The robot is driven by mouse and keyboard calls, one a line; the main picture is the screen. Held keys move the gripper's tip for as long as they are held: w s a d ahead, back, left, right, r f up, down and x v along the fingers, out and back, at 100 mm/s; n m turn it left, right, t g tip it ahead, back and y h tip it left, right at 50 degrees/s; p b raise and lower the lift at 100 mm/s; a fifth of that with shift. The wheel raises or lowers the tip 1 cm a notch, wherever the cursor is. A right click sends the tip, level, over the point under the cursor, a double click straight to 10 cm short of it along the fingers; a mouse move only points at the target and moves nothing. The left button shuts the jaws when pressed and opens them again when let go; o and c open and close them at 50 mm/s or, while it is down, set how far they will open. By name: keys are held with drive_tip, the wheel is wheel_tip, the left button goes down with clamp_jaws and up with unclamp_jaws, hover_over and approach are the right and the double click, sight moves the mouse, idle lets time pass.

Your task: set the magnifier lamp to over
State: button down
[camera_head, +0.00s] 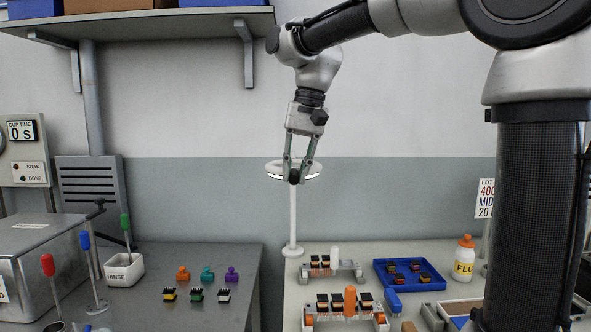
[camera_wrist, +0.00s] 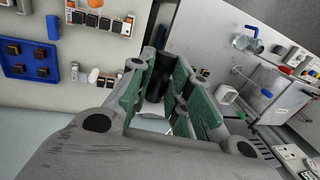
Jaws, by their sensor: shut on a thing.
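The magnifier lamp is a white pole (camera_head: 292,220) on a round base at the back left corner of the right bench, with a white ring head (camera_head: 315,172) at its top. My gripper (camera_head: 297,178) points down at the ring. Its fingers are closed on a dark knob (camera_head: 293,177) at the ring's front. In the wrist view the green-padded fingers (camera_wrist: 162,90) hold a black cylinder (camera_wrist: 156,82) between them. Part of the ring is hidden behind the fingers.
On the right bench stand a blue tray (camera_head: 437,284) with black connectors, a fixture (camera_head: 318,318) with orange parts and a flux bottle (camera_head: 464,260). The left bench (camera_head: 235,262) carries a rinse cup (camera_head: 124,270), a metal box (camera_head: 35,260) and several small coloured parts. A shelf (camera_head: 150,22) hangs above left.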

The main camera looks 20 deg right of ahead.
drive_tip(key=shift+d, duration=0.1)
drive_tip(key=d+n+g, duration=0.1)
drive_tip(key=d+n, duration=0.5)
drive_tip(key=d, duration=1.7)
drive_tip(key=shift+w, duration=0.15)
drive_tip(key=shift+d+r, duration=0.1)
drive_tip(key=shift+r, duration=0.05)
drive_tip(key=c, duration=1.3)
unclamp_jaws()
drive_tip(key=shift+w+d, duration=0.1)
drive_tip(key=shift+d, duration=0.1)
drive_tip(key=shift+a, duration=0.1)
